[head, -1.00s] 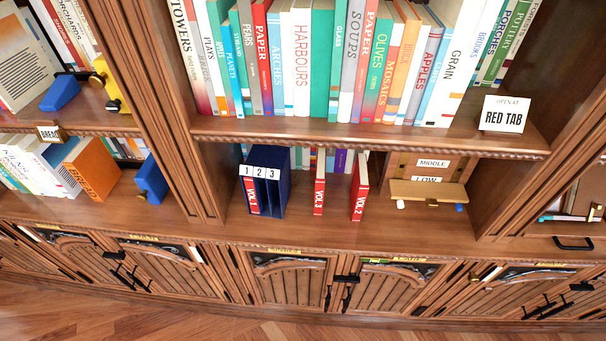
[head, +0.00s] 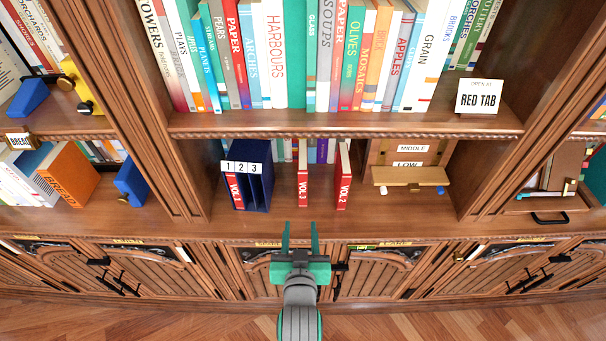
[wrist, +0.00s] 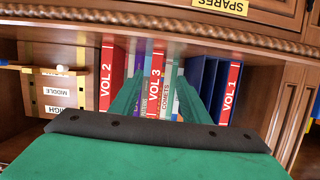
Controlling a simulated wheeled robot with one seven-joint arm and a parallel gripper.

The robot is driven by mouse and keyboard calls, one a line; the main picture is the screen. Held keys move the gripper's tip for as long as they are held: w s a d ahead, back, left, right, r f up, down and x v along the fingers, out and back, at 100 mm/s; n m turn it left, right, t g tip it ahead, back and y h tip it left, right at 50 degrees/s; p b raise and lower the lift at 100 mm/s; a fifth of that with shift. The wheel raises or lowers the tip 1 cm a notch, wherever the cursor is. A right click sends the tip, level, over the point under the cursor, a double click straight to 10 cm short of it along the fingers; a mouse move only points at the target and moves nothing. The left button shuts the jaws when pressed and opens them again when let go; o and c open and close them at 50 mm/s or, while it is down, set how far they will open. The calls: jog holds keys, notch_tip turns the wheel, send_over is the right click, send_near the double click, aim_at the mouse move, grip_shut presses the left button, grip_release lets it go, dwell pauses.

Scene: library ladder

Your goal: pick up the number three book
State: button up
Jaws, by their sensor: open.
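The number three book is a thin red volume with a white "VOL 3" label (head: 303,177), upright on the lower shelf. It also shows in the wrist view (wrist: 157,80), upside-down scene, between my fingers. My green gripper (head: 301,226) is open and empty in front of the shelf, in line with this book and short of it. The red VOL 2 book (head: 343,178) stands to its right in the head view. The blue slipcase (head: 252,180) marked 1 2 3 stands to its left, with VOL 1 (head: 234,188) in its first slot; its other slots look empty.
A wooden stand with MIDDLE and LOW labels (head: 410,177) is right of VOL 2. Several books stand behind the red volumes. The upper shelf's edge (head: 340,132) hangs above. The shelf front around VOL 3 is clear.

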send_near(303, 159)
jog(key=shift+w+a+f, duration=0.15)
jog(key=shift+w+f, duration=0.45)
jog(key=shift+f, duration=0.15)
jog(key=shift+w+r, duration=0.1)
jog(key=shift+w, duration=0.05)
jog(key=x, duration=1)
jog(key=shift+w+f, duration=0.15)
jog(key=shift+f, duration=0.2)
grip_shut()
